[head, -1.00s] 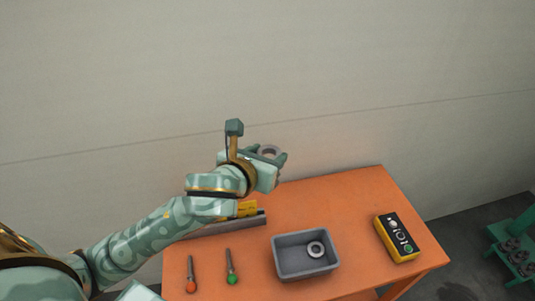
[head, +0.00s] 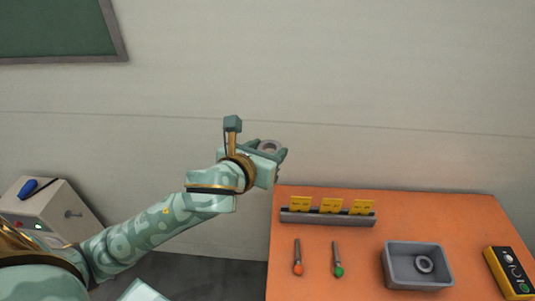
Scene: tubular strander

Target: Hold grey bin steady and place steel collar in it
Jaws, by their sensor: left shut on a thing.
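My left gripper (head: 281,154) is shut on a steel collar (head: 268,146), a grey ring held up between its fingers. It is in front of the pale wall, above and left of the bench's back edge in the picture. The grey bin (head: 393,271) stands on the orange bench at the right, well apart from the gripper. Another steel collar (head: 424,264) lies inside the bin. No gripper touches the bin. My right gripper is out of view.
On the orange bench (head: 300,222) are a grey rack (head: 327,217) with yellow cards, a red-tipped tool (head: 297,259), a green-tipped tool (head: 337,261) and a yellow-black control box (head: 511,271). A pale box (head: 48,220) with a blue-handled thing stands left.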

